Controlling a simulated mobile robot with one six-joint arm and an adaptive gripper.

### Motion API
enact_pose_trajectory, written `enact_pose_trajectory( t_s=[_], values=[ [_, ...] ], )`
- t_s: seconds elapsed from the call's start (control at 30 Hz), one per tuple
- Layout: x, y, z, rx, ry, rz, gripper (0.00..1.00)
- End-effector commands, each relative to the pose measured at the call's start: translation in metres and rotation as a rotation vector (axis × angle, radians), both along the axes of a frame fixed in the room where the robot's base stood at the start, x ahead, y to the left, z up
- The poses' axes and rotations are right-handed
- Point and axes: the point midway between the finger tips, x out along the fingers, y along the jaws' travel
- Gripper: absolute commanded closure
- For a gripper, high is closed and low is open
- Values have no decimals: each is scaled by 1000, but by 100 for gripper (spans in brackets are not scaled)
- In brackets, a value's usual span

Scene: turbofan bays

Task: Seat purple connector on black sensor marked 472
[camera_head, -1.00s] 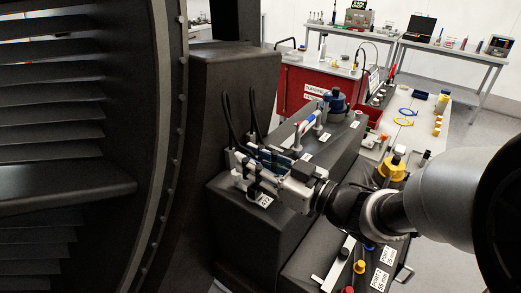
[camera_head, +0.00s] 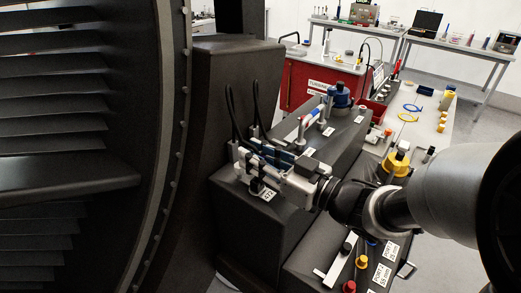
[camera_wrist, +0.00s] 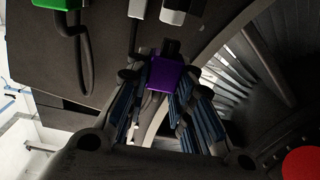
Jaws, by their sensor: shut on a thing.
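The purple connector (camera_wrist: 165,75) sits between the blue-padded fingers of my gripper (camera_wrist: 160,100) in the wrist view, and the gripper is shut on it. A dark piece (camera_wrist: 171,47) shows right at the connector's far end; I cannot tell whether the two touch. In the head view my gripper (camera_head: 254,160) is low over the black housing, above a white label (camera_head: 268,195) that appears to read 472. A small black sensor (camera_head: 256,186) stands beside this label, partly hidden under the gripper. The purple connector is hidden in the head view.
A green connector (camera_wrist: 54,4) with a black cable is near the wrist view's top left. Black cable loops (camera_head: 232,115) rise behind the gripper. A blue-capped fitting (camera_head: 340,95) stands farther back on the housing. The large fan casing (camera_head: 172,150) is close on the left.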

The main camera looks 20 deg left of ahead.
Motion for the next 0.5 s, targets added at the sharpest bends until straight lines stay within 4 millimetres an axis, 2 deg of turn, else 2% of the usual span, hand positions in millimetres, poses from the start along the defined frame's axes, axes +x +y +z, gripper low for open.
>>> enact_pose_trajectory(
  t_s=[0.5],
  values=[
    [0,0,-4,0,0,0,100]
  ],
)
